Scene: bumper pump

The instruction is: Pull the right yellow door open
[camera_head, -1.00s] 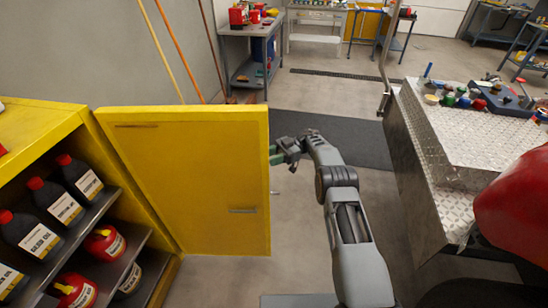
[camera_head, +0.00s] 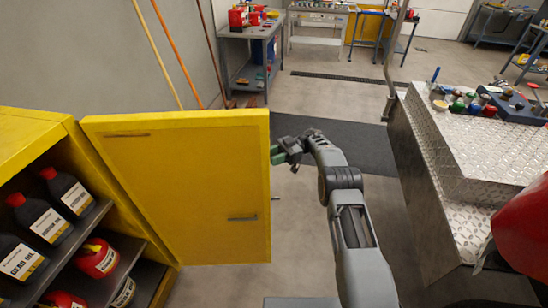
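The right yellow door (camera_head: 185,195) of the cabinet stands swung wide open, its inner face toward me and its hinge side at the cabinet's edge on the left. My gripper (camera_head: 280,152) is at the door's free edge, on the upper right. Its green fingertips are partly hidden behind the door edge, so I cannot tell whether they touch it or are open or shut. A small handle-like part (camera_head: 275,199) sticks out at the door's edge below my gripper.
The yellow cabinet (camera_head: 28,138) holds dark oil bottles (camera_head: 70,193) and red cans (camera_head: 98,258) on shelves. A metal diamond-plate bench (camera_head: 470,150) with a red object (camera_head: 520,235) stands on the right. Poles (camera_head: 175,55) lean on the wall behind the door. Floor is clear between.

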